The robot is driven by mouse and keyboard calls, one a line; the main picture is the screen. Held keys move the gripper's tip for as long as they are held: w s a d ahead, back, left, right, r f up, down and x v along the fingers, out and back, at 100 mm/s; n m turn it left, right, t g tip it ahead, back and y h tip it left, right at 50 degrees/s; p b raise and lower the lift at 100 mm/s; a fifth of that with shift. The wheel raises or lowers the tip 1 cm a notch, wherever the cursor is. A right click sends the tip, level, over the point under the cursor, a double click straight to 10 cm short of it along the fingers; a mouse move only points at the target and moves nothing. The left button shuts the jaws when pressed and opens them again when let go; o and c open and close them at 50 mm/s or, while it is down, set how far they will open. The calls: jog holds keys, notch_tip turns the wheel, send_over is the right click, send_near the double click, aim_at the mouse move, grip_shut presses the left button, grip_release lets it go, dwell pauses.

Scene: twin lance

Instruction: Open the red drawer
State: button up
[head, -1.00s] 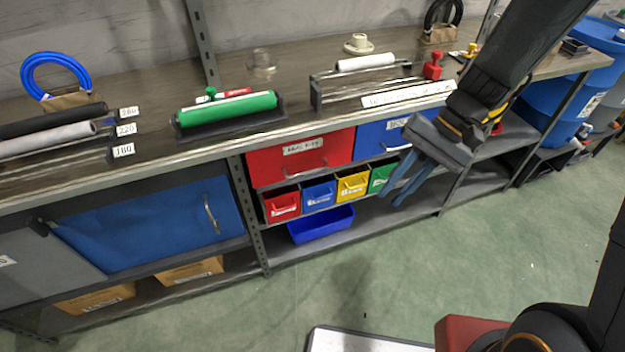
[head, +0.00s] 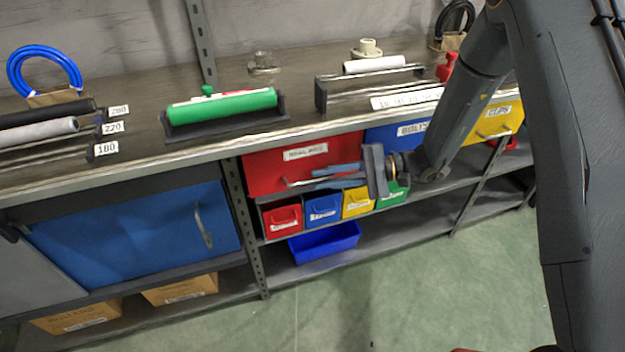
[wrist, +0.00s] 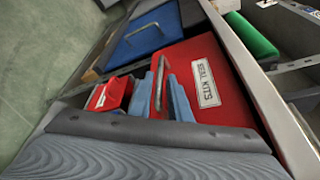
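The red drawer (head: 262,170) sits under the bench top, labelled, and looks shut, its front level with the blue drawer beside it. It fills the middle right of the wrist view (wrist: 222,75). Its thin grey handle (wrist: 160,88) shows between my two blue fingers in the wrist view. My gripper (head: 314,178) is in front of the drawer's lower right part, fingers pointing left in the head view. My gripper is open, with one finger on each side of the handle; I cannot tell whether either touches it. The fingers hide part of the handle in the head view.
Small red (head: 282,219), blue (head: 322,210), yellow and green bins sit just below. A blue drawer (head: 385,135) and a yellow drawer (head: 498,115) are to the right. A large blue cabinet door (head: 130,225) is at left. The green floor in front is clear.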

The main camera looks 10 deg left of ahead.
aim_at(319, 180)
jog(key=shift+x, duration=1.65)
jog(key=shift+d, duration=0.1)
grip_shut()
jog(key=s+d+p, duration=0.2)
jog(key=s+d, duration=0.3)
jog(key=s, duration=0.3)
jog(key=s+d+p, duration=0.3)
jog(key=s+d, duration=0.2)
jog(key=s, duration=0.3)
jog(key=shift+s, duration=0.1)
grip_release()
